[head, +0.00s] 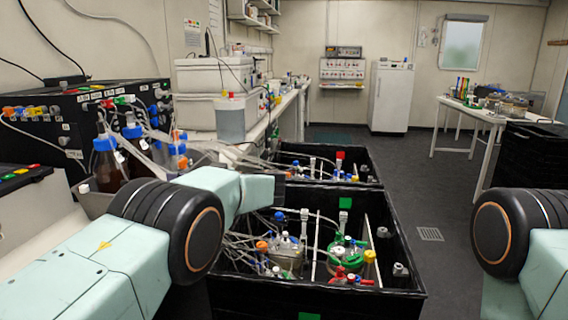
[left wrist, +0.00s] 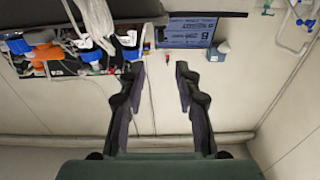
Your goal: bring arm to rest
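My left arm (head: 110,262) comes in from the lower left in the head view. Its pale green forearm passes a black joint and ends beside the front black shaker box (head: 412,250); the fingers do not show there. In the left wrist view my left gripper (left wrist: 160,68) has its two dark fingers spread apart, with nothing between them. Only a black joint and a pale green link of my right arm (head: 545,265) show at the right edge of the head view. My right gripper is out of view.
The front box holds vessels with tubing, including a green-ringed one (head: 347,252). A second black box (head: 365,180) stands behind it. Brown bottles (head: 108,165) with blue caps stand left. Grey floor (head: 415,190) is clear beyond. The left wrist view shows a screen (left wrist: 188,30), seemingly upside down.

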